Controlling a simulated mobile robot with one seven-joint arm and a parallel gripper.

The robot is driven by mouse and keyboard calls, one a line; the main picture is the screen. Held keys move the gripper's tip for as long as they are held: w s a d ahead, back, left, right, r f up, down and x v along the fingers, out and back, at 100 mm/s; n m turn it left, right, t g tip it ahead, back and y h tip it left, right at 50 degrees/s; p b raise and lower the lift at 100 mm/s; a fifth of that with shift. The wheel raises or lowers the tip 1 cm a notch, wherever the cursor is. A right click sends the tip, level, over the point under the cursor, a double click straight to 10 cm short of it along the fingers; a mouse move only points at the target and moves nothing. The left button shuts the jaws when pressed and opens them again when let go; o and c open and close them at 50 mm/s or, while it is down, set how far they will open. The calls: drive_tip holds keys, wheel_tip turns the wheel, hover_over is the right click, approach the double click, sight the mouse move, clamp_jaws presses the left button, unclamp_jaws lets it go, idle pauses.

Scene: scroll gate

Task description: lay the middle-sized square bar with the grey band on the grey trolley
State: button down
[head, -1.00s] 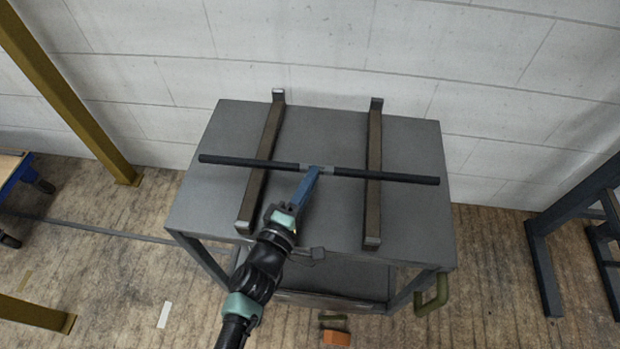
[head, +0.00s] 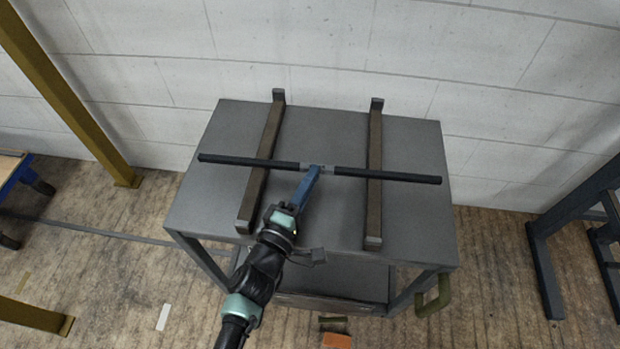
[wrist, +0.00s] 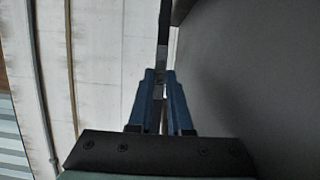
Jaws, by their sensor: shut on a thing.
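The dark square bar (head: 250,162) with a grey band at its middle lies crosswise over the grey trolley (head: 320,130) in the head view. It spans the trolley's two brown rails and its ends stick out past them on both sides. My gripper (head: 317,170) is shut on the bar at the grey band, between the two rails. Whether the bar touches the rails or is just above them I cannot tell. In the wrist view the blue fingers (wrist: 160,85) close around the bar (wrist: 163,45), which runs away up the picture.
The left rail (head: 262,165) and right rail (head: 374,180) have raised ends. A white block wall (head: 320,50) stands close behind. A yellow post (head: 75,100) is at left, a dark frame (head: 575,220) at right. An olive handle (head: 436,297) sticks out at the trolley's front right.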

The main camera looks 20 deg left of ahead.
drive_tip(key=shift+d+f, duration=0.15)
drive_tip(key=shift+f, duration=0.55)
drive_tip(key=c, duration=0.8)
unclamp_jaws()
drive_tip(key=o, duration=0.4)
drive_tip(key=shift+s+f, duration=0.1)
drive_tip(key=shift+f, duration=0.05)
wheel_tip(320, 180, up, 2)
drive_tip(key=shift+p, duration=1.05)
wheel_tip(320, 180, up, 8)
drive_tip(key=p, duration=0.7)
drive_tip(key=shift+r, duration=0.25)
